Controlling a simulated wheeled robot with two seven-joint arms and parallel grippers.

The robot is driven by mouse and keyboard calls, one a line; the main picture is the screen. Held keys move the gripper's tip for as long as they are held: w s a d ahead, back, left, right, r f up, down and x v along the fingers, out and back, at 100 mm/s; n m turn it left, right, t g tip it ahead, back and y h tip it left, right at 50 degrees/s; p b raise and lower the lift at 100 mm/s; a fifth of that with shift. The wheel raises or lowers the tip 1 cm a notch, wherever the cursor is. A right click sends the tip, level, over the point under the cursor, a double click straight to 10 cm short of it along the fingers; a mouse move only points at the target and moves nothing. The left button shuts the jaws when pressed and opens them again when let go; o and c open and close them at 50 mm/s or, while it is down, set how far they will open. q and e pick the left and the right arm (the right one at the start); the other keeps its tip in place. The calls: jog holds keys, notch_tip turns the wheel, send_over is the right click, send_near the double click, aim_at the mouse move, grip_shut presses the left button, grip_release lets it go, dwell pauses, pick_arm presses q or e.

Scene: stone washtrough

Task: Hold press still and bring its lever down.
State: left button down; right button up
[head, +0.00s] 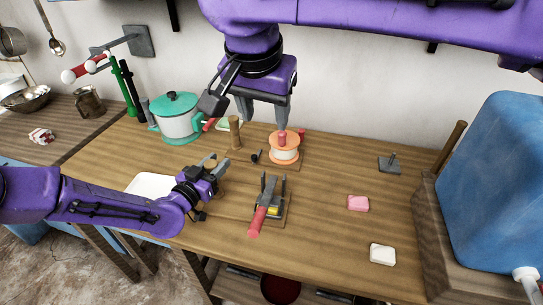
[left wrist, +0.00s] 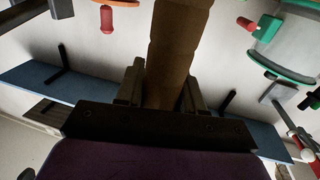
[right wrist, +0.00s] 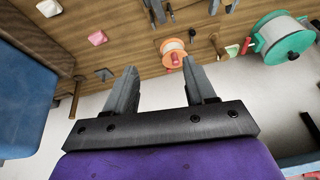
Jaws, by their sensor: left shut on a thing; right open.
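The press (head: 273,208) stands near the front of the bench, with grey uprights, a wooden base and something yellow inside. Its lever (head: 257,220) has a red grip pointing toward me; I cannot tell how high it is. Neither gripper touches the press. My left gripper (head: 220,163) is left of it, behind its near end.
An orange drum with a red knob (head: 284,153) stands behind the press. A teal-lidded pot (head: 177,122) is at the back left. Pink soap (head: 358,203), white soap (head: 382,254) and a grey plate with a peg (head: 389,165) lie right. A blue tank (head: 510,180) bounds the right side.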

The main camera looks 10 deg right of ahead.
jog(key=w+a+f+g, duration=0.2)
jog(key=w+f, duration=0.1)
jog(key=w, duration=0.1)
notch_tip(320, 180, up, 4)
jog(key=d+n+g, duration=0.2)
jog(key=n, duration=0.2)
notch_tip(320, 180, down, 12)
jog(key=d, duration=0.1)
jog(key=shift+r+y, duration=0.2)
jog(key=shift+y, duration=0.1)
jog(key=shift+s, duration=0.1)
grip_shut()
grip_release()
